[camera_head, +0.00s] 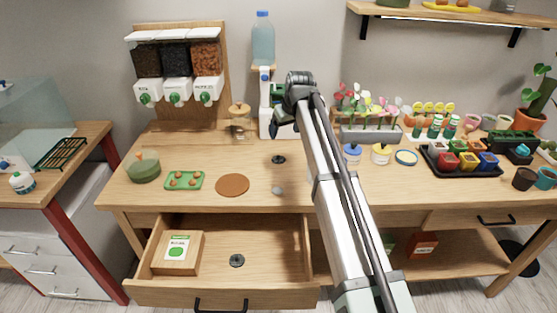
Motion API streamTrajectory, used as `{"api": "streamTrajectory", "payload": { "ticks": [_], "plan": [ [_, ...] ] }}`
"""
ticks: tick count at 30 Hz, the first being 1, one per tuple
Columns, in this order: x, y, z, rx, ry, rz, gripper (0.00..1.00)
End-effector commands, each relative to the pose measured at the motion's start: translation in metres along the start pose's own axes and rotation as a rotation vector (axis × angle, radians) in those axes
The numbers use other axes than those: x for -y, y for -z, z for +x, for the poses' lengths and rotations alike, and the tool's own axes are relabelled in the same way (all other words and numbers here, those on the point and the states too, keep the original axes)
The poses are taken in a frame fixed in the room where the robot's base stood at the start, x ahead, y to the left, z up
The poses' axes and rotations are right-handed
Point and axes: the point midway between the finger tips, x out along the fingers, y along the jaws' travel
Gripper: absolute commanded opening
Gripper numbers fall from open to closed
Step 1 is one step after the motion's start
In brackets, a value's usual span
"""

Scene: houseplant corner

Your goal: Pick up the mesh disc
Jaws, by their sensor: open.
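Two small dark round pieces could be the mesh disc; the picture is too small to show mesh on either. One dark disc (279,160) lies on the tabletop near its middle. Another dark disc (237,261) lies flat in the open drawer (280,249), right of a box. My gripper (279,131) is at the end of my arm, in front of the white bottle stand, above and behind the dark disc on the table. It is open and nothing shows between its fingers, though it is small and partly hidden by my arm.
A grey pebble-like piece (277,190) and a brown round mat (232,185) lie near the table's front. A green tray (184,180) and green bowl (144,170) stand left. A cork-lidded jar (240,122) stands behind. My arm crosses the table's middle. A seed box (178,253) fills the drawer's left.

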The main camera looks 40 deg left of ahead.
Motion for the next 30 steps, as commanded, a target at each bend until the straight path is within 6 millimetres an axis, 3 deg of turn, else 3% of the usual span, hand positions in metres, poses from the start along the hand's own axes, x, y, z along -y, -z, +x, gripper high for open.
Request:
{"api": "streamTrajectory", "payload": {
  "ticks": [12, 23, 30],
  "plan": [
    [0.000, -0.001, 0.065, 0.002, 0.001, -0.001, 0.81],
    [0.002, -0.006, 0.087, 0.002, 0.001, -0.001, 0.81],
    [0.003, -0.015, 0.117, 0.002, 0.001, -0.001, 0.81]
  ]
}}
